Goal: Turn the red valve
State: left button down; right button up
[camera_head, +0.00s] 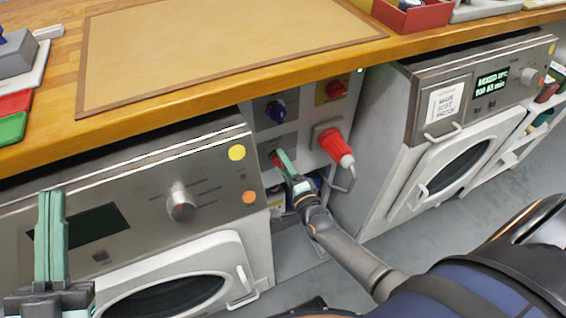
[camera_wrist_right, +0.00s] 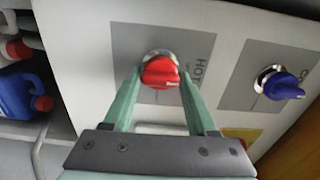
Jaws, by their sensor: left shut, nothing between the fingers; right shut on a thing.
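The red valve (camera_wrist_right: 161,72) is a round knob on a grey plate marked HOT, on the white panel between the two machines. In the head view the red valve (camera_head: 275,158) is partly hidden by my right gripper. My right gripper (camera_wrist_right: 160,82) has its green fingers on both sides of the red knob and is shut on it; it also shows in the head view (camera_head: 283,161). My left gripper (camera_head: 50,200) is shut and empty, upright in front of the left machine.
A blue valve (camera_wrist_right: 283,84) sits beside the red one; it also shows in the head view (camera_head: 276,111). A red plug (camera_head: 334,146) with a cable is to the right. The wooden worktop (camera_head: 200,117) overhangs the panel. Machines (camera_head: 228,152) (camera_head: 400,150) flank it.

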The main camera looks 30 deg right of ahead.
aim_at(103, 221)
jog(key=shift+w+r, duration=0.1)
jog(key=o, duration=1.4)
jog(key=shift+c, duration=0.2)
pick_arm(q)
jog(key=w+f+n+g+y+p, duration=0.1)
jog(key=f, duration=0.3)
jog(key=w+f+n+g+y, duration=0.1)
jog(key=f+n+g+y, duration=0.1)
jog(key=f, duration=0.3)
jog(key=w+a+f+n+g+y+p, duration=0.1)
jog(key=f+y, duration=0.1)
jog(key=f, duration=0.2)
jog(key=shift+w+f+n+g+p, duration=0.3)
jog(key=shift+w+g, duration=0.05)
jog(key=shift+g, duration=0.05)
pick_arm(e)
jog(key=s, duration=1.2)
jog(key=shift+s+a, duration=0.3)
jog(key=shift+a, duration=0.05)
